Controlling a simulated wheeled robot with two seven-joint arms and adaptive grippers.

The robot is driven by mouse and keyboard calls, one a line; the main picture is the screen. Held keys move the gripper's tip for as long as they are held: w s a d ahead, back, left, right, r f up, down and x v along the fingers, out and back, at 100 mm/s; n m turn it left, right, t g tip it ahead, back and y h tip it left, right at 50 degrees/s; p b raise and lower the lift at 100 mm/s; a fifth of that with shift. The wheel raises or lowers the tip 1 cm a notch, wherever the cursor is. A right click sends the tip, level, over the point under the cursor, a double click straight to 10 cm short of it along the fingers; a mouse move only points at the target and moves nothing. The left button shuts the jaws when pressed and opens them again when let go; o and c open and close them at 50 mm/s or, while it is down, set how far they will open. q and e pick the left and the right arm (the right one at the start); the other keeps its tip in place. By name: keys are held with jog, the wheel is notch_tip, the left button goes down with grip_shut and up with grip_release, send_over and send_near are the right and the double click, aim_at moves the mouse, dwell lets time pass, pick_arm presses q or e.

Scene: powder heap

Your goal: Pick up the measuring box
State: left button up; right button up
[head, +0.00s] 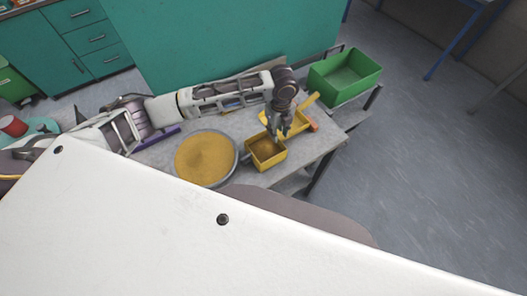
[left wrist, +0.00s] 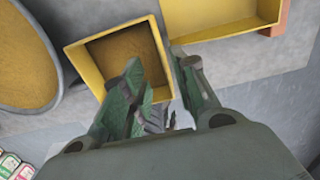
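The measuring box is a yellow, open-topped square box (head: 266,163) with brown contents, standing on the grey table beside the round tray. It also shows in the left wrist view (left wrist: 88,68). My left gripper (head: 279,133) points down at the box's far right side. In the left wrist view its fingers (left wrist: 160,62) are apart, with the box's right wall showing between them. One finger overlaps the box opening; the other is outside the wall. I cannot tell whether either touches the box. My right gripper is not in view.
A round tray of yellow-brown powder (head: 205,160) stands left of the box. A yellow scoop-like tray (head: 297,124) lies behind it at right, near an orange piece (head: 313,124). A green bin (head: 345,82) stands at the back right. The table (head: 315,150) is bare at its right front.

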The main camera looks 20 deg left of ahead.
pick_arm(q)
jog(key=shift+f, duration=0.15)
jog(key=shift+w+d+f+p, duration=0.15)
jog(key=shift+f+p, duration=0.3)
jog(key=shift+f, duration=2.1)
grip_shut()
